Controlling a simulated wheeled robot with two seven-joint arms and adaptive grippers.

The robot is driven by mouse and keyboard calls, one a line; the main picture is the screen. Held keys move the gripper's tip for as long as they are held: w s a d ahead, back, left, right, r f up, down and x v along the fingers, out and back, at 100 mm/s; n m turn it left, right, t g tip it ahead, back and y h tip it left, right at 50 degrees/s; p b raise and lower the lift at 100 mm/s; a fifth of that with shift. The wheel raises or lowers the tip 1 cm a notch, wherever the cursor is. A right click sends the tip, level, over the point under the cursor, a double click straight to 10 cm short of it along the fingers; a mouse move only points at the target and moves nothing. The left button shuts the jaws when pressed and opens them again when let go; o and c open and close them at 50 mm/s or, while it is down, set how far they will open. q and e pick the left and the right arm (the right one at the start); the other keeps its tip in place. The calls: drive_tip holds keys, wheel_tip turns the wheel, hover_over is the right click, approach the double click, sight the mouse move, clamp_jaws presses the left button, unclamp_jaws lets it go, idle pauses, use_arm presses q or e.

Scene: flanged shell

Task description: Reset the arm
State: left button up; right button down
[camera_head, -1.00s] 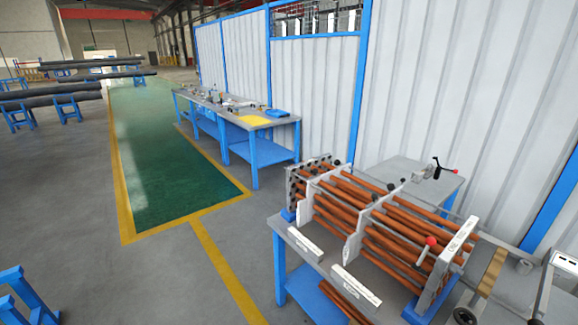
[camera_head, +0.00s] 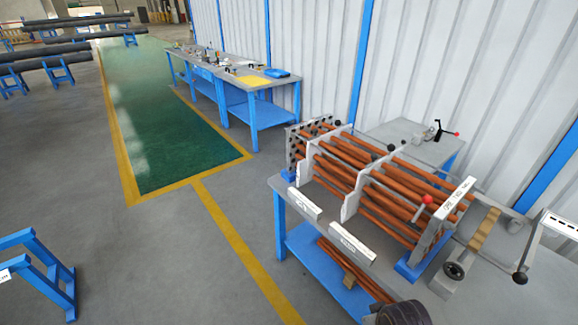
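Neither of my grippers can be made out in the head view. The flanged shell's tube assembly (camera_head: 380,185) stands on the near workbench (camera_head: 300,228) at the right. It has several orange-brown rods running through upright grey plates, with a holed plate (camera_head: 296,155) at its far left end. A dark rounded shape (camera_head: 403,313) shows at the bottom edge, cut off by the frame; I cannot tell what it is.
A blue shelf (camera_head: 318,268) under the near workbench holds more rods. A second workbench (camera_head: 232,85) stands along the white wall. A blue trestle (camera_head: 38,270) is at lower left. The grey floor (camera_head: 150,260) between is clear.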

drive_tip(key=s+f+g, duration=0.1)
drive_tip(key=s+f, duration=0.1)
drive_tip(key=f, duration=1.2)
drive_tip(key=s+f, duration=0.2)
drive_tip(key=f, duration=1.3)
drive_tip(key=s+d+f, duration=0.2)
drive_tip(key=s+f, duration=0.7)
drive_tip(key=s, duration=0.2)
drive_tip(key=s+d+f+g, duration=0.1)
drive_tip(key=s+d+f, duration=0.1)
drive_tip(key=s+f, duration=0.8)
drive_tip(key=shift+s+d, duration=0.15)
drive_tip(key=shift+s, duration=0.4)
